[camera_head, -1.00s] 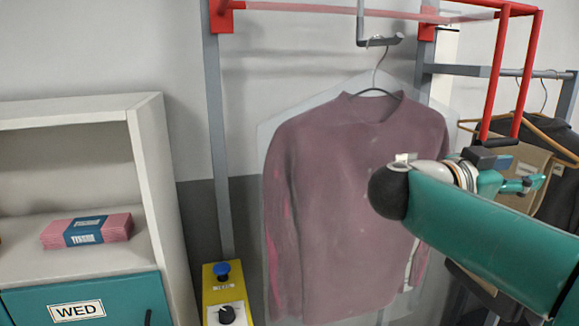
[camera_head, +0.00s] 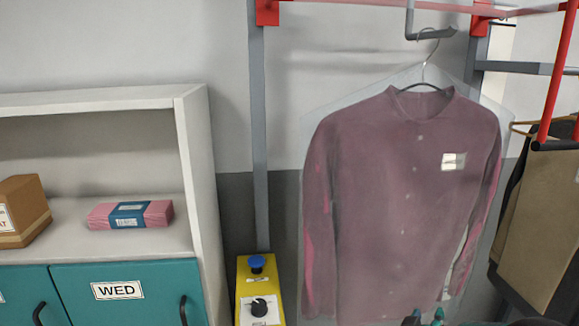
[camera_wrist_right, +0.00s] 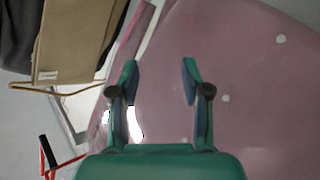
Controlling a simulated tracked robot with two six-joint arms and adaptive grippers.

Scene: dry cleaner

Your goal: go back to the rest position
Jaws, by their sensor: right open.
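My right gripper (camera_head: 424,318) shows only as fingertips at the bottom edge of the head view, in front of the lower part of a mauve shirt (camera_head: 385,200). In the right wrist view my right gripper (camera_wrist_right: 160,85) is open, its two teal fingers apart with nothing between them, and the shirt (camera_wrist_right: 235,70) fills the background. The shirt hangs on a hanger under a clear cover and has a white tag (camera_head: 453,161) on its chest. My left gripper is not in view.
A white shelf (camera_head: 195,160) stands at left with a pink bundle (camera_head: 130,215), a cardboard box (camera_head: 22,210) and teal drawers marked WED. A yellow control box (camera_head: 258,295) stands beside it. A red frame (camera_head: 560,70) and tan garment (camera_head: 540,230) are at right.

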